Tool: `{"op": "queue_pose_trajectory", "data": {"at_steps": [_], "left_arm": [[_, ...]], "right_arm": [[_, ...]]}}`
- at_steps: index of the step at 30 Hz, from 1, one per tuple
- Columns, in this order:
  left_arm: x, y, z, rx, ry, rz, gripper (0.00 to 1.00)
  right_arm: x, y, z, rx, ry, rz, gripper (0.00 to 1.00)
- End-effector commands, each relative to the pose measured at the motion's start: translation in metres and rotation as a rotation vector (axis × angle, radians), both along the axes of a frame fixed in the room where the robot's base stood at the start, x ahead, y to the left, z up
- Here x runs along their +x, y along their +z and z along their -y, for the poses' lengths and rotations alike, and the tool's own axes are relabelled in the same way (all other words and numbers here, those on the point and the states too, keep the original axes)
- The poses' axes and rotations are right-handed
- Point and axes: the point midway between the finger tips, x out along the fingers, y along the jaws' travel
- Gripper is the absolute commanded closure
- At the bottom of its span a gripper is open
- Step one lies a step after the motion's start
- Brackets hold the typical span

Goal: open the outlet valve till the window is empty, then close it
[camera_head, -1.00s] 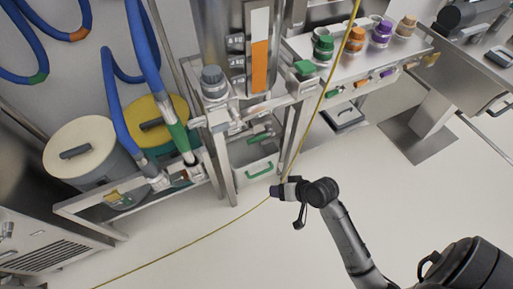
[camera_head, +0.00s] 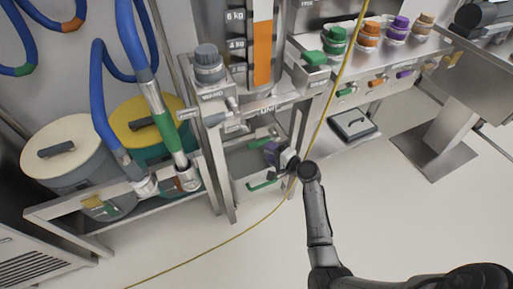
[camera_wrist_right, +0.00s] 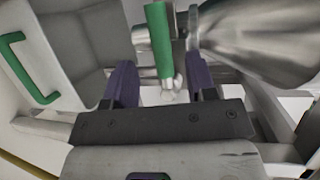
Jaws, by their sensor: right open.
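The hopper's sight window (camera_head: 262,50) stands upright beside kg marks and shows an orange fill, with a pale part above it. The outlet valve's green handle (camera_wrist_right: 158,42) is in the right wrist view, in front of a shiny metal outlet cone (camera_wrist_right: 258,38). My right gripper (camera_wrist_right: 163,82) is open, its two purple fingers on either side of the green handle's lower end, with gaps to each side. In the head view my right gripper (camera_head: 277,156) is below the hopper, near the bin. My left gripper is not in view.
A grey bin with a green handle (camera_head: 262,185) sits under the hopper. A grey-capped WAND unit (camera_head: 209,68) stands left of it. Several coloured knobs line the bench at right. A yellow cable (camera_head: 215,240) crosses the floor. Two lidded drums stand at left.

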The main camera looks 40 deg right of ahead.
Motion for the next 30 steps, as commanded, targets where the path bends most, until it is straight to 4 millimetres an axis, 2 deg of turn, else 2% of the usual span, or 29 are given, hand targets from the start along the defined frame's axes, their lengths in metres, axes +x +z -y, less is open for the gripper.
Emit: {"op": "queue_pose_trajectory", "data": {"at_steps": [1,6,13,19,28,30], "left_arm": [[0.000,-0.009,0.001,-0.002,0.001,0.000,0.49],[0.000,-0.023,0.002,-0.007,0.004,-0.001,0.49],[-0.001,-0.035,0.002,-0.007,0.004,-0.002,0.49],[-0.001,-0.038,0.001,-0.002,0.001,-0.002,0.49],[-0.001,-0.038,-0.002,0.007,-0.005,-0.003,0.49],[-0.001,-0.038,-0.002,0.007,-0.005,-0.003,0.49]], "right_arm": [[0.010,-0.006,-0.002,0.001,0.001,0.002,0.49],[0.038,-0.011,-0.006,0.000,0.001,0.001,0.49],[0.062,-0.014,-0.009,-0.001,0.001,-0.001,0.49],[0.071,-0.014,-0.011,-0.001,0.001,-0.002,0.49],[0.072,-0.014,-0.011,-0.002,0.001,-0.002,0.49],[0.072,-0.014,-0.011,-0.002,0.001,-0.002,0.53]]}}
